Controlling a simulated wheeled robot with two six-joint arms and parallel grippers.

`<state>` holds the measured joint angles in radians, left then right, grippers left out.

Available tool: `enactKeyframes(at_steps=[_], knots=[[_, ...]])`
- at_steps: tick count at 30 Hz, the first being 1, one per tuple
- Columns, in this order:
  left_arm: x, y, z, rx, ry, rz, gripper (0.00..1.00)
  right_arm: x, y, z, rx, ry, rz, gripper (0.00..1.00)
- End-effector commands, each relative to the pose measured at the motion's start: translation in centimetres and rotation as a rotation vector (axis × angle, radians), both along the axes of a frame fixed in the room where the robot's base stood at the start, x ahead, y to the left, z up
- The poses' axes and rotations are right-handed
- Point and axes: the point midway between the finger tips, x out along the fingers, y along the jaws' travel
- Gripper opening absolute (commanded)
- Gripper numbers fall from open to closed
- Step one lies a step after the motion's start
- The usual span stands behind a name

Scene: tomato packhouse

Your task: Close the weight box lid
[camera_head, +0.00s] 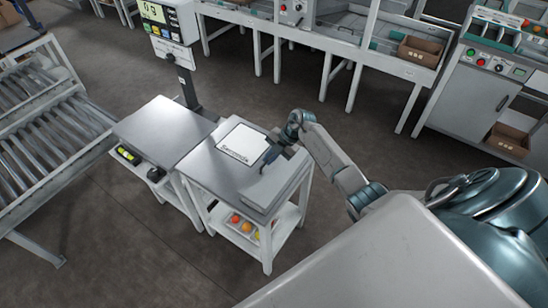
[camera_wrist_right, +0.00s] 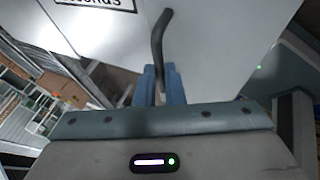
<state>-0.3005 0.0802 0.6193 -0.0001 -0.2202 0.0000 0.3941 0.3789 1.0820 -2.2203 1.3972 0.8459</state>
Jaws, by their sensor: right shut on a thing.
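A pale grey, flat-topped box-like piece (camera_head: 277,187) sits at the right end of the metal table (camera_head: 205,172); it looks like the weight box with its lid, but I cannot tell how far the lid is open. My right gripper (camera_head: 270,156) is over its far side. In the wrist view the blue fingers of my right gripper (camera_wrist_right: 161,84) are shut on a dark, bent handle (camera_wrist_right: 158,38), which stands up beside a pale panel (camera_wrist_right: 215,45). The handle's foot is hidden between the fingers. My left gripper is not in view.
A white sign reading "Seconds" (camera_head: 243,143) lies left of the gripper. A scale display (camera_head: 168,20) stands on a post behind a second table (camera_head: 165,132). Red and orange fruit (camera_head: 240,222) is on the shelf below. A roller conveyor (camera_head: 45,125) is at left.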

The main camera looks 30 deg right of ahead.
Motion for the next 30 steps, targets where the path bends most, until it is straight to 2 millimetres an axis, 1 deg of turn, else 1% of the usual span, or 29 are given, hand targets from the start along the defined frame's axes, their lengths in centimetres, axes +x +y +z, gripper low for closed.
enactKeyframes(at_steps=[1,3,10,23,24,26,27,30], knots=[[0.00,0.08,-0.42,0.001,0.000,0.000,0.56,1.04,0.29,0.47,0.004,-0.026,-0.003,0.00],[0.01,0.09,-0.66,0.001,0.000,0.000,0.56,1.21,0.36,0.27,0.004,-0.026,-0.003,0.00],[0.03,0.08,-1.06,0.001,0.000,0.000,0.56,1.52,0.58,-0.06,0.005,-0.029,-0.002,0.00],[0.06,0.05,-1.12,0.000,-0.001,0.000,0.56,1.58,0.86,-0.15,0.011,-0.029,0.000,0.00],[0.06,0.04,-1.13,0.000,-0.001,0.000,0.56,1.59,0.87,-0.16,0.011,-0.029,0.000,0.11],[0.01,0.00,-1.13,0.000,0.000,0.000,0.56,1.57,0.88,-0.18,0.011,-0.029,0.000,0.22],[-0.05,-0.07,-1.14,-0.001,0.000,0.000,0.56,1.54,0.86,-0.23,0.011,-0.027,0.000,0.30],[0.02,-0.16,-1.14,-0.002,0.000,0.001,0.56,1.43,0.76,-0.32,0.009,-0.024,0.000,0.31]])
